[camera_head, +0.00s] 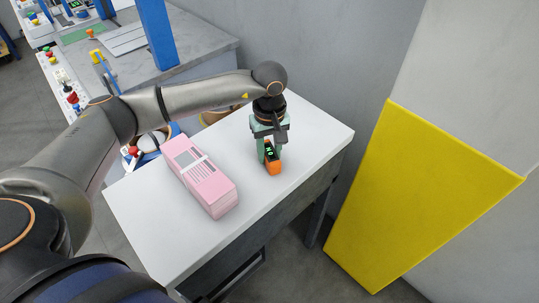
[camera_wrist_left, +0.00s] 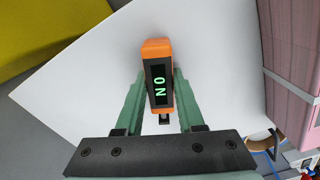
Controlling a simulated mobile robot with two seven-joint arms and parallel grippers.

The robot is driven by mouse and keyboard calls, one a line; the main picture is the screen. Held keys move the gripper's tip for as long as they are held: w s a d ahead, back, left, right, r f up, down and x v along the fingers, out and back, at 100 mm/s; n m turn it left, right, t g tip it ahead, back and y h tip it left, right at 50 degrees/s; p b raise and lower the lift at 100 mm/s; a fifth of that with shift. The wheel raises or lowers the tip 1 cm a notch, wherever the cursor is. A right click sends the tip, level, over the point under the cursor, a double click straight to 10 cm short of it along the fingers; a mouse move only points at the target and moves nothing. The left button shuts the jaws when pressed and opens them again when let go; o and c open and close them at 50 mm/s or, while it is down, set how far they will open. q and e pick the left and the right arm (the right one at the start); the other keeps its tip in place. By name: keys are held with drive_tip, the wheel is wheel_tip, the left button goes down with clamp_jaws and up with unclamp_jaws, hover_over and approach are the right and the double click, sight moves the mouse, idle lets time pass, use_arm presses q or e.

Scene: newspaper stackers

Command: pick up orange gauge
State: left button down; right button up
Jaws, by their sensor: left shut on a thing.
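The orange gauge (camera_head: 273,163) is a small orange block with a dark display, on the white table (camera_head: 310,135) right of the pink bundle. In the left wrist view the gauge (camera_wrist_left: 157,49) shows green characters on its dark face. My left gripper (camera_head: 268,146) points down from above, with its green fingers on either side of the gauge. In the left wrist view the left gripper (camera_wrist_left: 158,92) is shut on the gauge. I cannot tell whether the gauge touches the tabletop. My right gripper is not in view.
A pink banded newspaper stack (camera_head: 205,180) lies on the table left of the gauge. It also shows at the right of the left wrist view (camera_wrist_left: 290,45). A yellow panel (camera_head: 410,200) on a grey block stands right of the table. The table's right end is clear.

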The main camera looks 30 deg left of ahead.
sight(270, 151)
use_arm(q)
drive_tip(key=shift+r, duration=0.2)
drive_tip(key=shift+r, duration=0.25)
wheel_tip(270, 151, up, 2)
drive_tip(key=shift+r, duration=0.1)
drive_tip(key=s+d+r+b, duration=0.2)
drive_tip(key=s+d+r, duration=0.7)
drive_tip(key=s+r, duration=0.15)
drive_tip(key=shift+w+a+f+m+p, duration=0.1)
drive_tip(key=shift+a+f+m+p, duration=0.25)
drive_tip(key=shift+a+m+p, duration=0.95)
drive_tip(key=shift+w+a+f+m+p, duration=0.1)
drive_tip(key=shift+a+f+m+p, duration=0.35)
drive_tip(key=shift+m, duration=1.45)
drive_tip(key=shift+w+a+f+m+p, duration=0.1)
drive_tip(key=shift+a+f+m+p, duration=0.1)
drive_tip(key=shift+a+m+p, duration=1.15)
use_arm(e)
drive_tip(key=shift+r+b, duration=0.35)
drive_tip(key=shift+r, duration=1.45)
use_arm(q)
drive_tip(key=shift+d+m, duration=0.25)
drive_tip(key=shift+d, duration=0.05)
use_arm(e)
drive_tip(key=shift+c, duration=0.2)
